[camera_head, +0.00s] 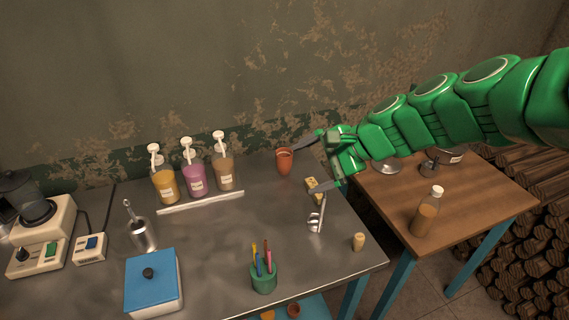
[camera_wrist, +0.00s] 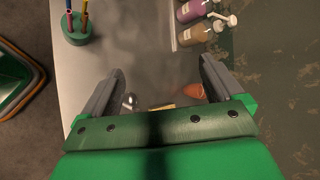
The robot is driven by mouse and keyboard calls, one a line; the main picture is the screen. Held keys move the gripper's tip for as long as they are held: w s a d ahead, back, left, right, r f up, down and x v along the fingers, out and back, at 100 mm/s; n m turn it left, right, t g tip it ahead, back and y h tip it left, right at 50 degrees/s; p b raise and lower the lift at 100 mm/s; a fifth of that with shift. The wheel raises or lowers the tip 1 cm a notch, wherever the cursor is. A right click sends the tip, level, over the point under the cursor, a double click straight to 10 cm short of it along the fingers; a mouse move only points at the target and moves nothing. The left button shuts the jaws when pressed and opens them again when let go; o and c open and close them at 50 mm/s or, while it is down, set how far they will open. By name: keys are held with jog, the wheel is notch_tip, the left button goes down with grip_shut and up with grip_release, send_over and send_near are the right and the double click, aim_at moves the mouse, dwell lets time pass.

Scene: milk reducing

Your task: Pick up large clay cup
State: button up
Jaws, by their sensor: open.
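The large clay cup (camera_head: 284,162) is a reddish-brown cup standing upright on the metal table near the wall. My gripper (camera_head: 308,162) is open and empty, reaching in from the right above the table, with its fingers just right of the cup in the head view. In the wrist view my gripper (camera_wrist: 158,82) has its fingers spread wide. A second small reddish-brown cup (camera_head: 293,310) sits low on a shelf under the table.
Pump bottles (camera_head: 195,180) stand left of the cup behind a metal strip. A yellow block (camera_head: 313,188), metal tool (camera_head: 317,218) and small cork-like piece (camera_head: 358,242) lie nearby. A green pen holder (camera_head: 264,279) stands in front. The table's middle is clear.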

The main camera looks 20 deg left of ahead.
aim_at(279, 155)
jog(key=w+a+f+m+t+y, duration=0.1)
jog(key=w+a+f+m+y, duration=0.1)
jog(key=w+a+m, duration=0.35)
jog(key=w+a+f+m+t+y, duration=0.1)
jog(key=w+a+f+m, duration=0.15)
jog(key=w+a, duration=0.45)
jog(key=w+a+f+m+t+h, duration=0.1)
jog(key=w+a+f+m+t, duration=0.15)
jog(key=w+f+m, duration=0.9)
jog(key=shift+w+a+f+n+t, duration=0.1)
jog(key=shift+w+a+f+n, duration=0.45)
jog(key=shift+a+f, duration=0.55)
jog(key=shift+w+a+f+n+t, duration=0.15)
jog(key=shift+w+a+f+n, duration=0.2)
jog(key=shift+w+a+f, duration=0.65)
jog(key=shift+w+a+f+n+t, duration=0.1)
jog(key=shift+w+a+f+n, duration=0.3)
jog(key=shift+a+f, duration=0.7)
jog(key=shift+d+f, duration=0.25)
jog(key=shift+c, duration=0.4)
jog(key=c, duration=1)
